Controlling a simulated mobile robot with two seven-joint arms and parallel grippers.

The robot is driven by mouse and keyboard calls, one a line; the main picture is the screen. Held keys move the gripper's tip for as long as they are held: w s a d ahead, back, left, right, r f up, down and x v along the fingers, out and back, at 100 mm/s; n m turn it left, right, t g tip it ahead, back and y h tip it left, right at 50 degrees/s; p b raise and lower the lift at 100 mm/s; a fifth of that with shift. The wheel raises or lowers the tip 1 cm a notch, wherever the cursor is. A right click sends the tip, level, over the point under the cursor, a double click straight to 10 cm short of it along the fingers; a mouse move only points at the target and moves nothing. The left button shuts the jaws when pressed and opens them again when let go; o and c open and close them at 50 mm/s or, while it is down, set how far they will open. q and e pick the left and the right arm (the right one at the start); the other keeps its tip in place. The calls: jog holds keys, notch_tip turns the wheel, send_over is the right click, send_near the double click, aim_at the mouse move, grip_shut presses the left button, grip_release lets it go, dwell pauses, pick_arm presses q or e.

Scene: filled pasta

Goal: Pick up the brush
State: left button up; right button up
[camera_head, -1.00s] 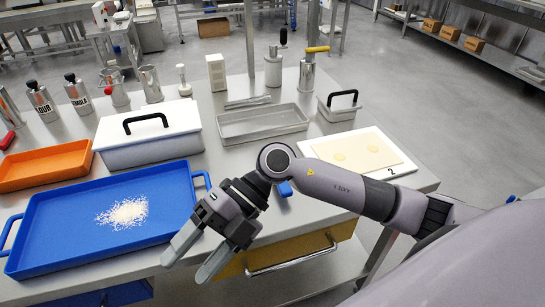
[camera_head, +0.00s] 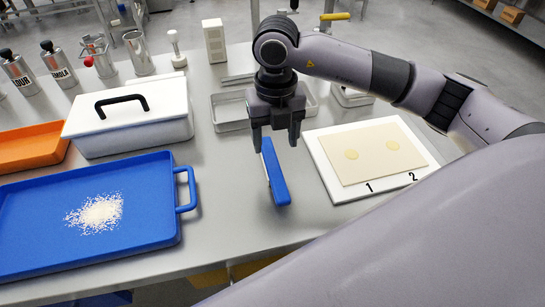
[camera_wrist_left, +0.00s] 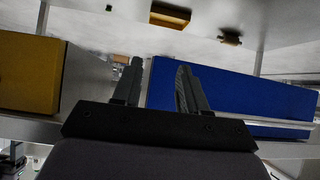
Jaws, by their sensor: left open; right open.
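The brush (camera_head: 276,172) is a long blue piece with a pale strip along its left side. It lies on the grey table between the blue tray and the white board. My right gripper (camera_head: 277,146) points down above the brush's far end, its two fingers apart and empty. One finger is to each side of that end in the picture; whether they touch it I cannot tell. In the left wrist view my left gripper (camera_wrist_left: 160,82) is open with nothing between its fingers. The brush does not show there.
A blue tray (camera_head: 150,242) with pale crumbs stands left. A white lidded box (camera_head: 140,135) and an orange tray (camera_head: 30,150) are behind it. A white board (camera_head: 335,188) marked 1 and 2 lies right. The left wrist view shows blue (camera_wrist_left: 240,95) and yellow (camera_wrist_left: 28,75) fronts.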

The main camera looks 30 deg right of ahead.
aim_at(272, 160)
jog(key=f, duration=0.7)
jog(key=shift+a+p, duration=0.3)
jog(key=shift+a, duration=0.05)
jog(key=shift+c, duration=0.3)
jog(key=c, duration=1)
